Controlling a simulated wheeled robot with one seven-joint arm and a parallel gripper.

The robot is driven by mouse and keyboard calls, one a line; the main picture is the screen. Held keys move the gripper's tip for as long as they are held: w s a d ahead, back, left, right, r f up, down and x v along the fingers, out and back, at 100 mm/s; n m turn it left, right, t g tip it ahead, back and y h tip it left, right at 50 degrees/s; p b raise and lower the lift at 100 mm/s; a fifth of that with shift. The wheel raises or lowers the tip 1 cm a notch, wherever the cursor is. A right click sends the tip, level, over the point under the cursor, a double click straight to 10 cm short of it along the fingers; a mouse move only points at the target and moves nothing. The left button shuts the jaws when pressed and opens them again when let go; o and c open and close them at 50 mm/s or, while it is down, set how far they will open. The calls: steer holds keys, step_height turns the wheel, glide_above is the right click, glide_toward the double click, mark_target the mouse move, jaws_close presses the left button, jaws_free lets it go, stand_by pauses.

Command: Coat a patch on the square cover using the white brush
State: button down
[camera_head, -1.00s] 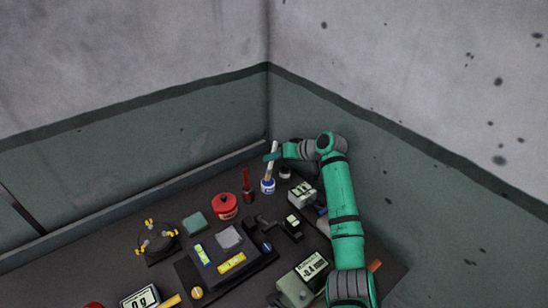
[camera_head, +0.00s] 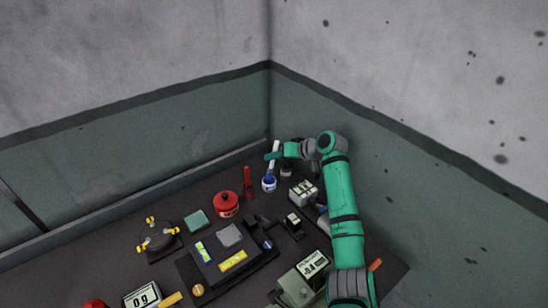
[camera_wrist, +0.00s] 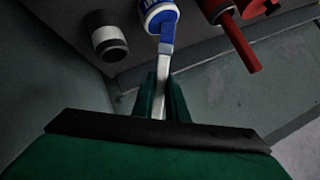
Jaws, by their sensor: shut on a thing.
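My gripper (camera_head: 274,156) is at the back right of the table, shut on the white brush (camera_head: 275,146). In the wrist view my gripper (camera_wrist: 162,82) has its green fingers around the white handle (camera_wrist: 163,66). The brush's blue lower part (camera_wrist: 167,36) points at a blue and white jar (camera_wrist: 158,10). That jar (camera_head: 269,184) stands directly below the brush in the head view; whether the bristles are inside it is unclear. A grey square plate (camera_head: 229,235) lies on a black base at mid-table. A teal square block (camera_head: 197,220) lies to its left. Which one is the square cover is unclear.
A red lidded pot (camera_head: 226,204) and a red upright tool (camera_head: 248,182) stand left of the jar. A dark capped jar (camera_head: 286,170) stands right of it. A grey device with a display (camera_head: 303,278) is near the front. Walls close off the back and right.

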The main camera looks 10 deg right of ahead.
mark_target(276, 147)
steer(key=shift+w+a+r, duration=0.1)
steer(key=shift+w+r, duration=0.05)
steer(key=shift+r, duration=0.7)
steer(key=shift+w+r, duration=0.1)
steer(key=shift+r, duration=0.75)
steer(key=shift+s+d+r, duration=0.25)
steer(key=shift+d+r, duration=0.2)
steer(key=shift+r, duration=0.1)
steer(key=shift+w+a+r, duration=0.1)
steer(key=shift+a+r, duration=0.6)
steer(key=shift+r, duration=0.15)
steer(key=shift+d+r, duration=0.15)
steer(key=shift+r, duration=0.2)
steer(key=shift+d, duration=0.15)
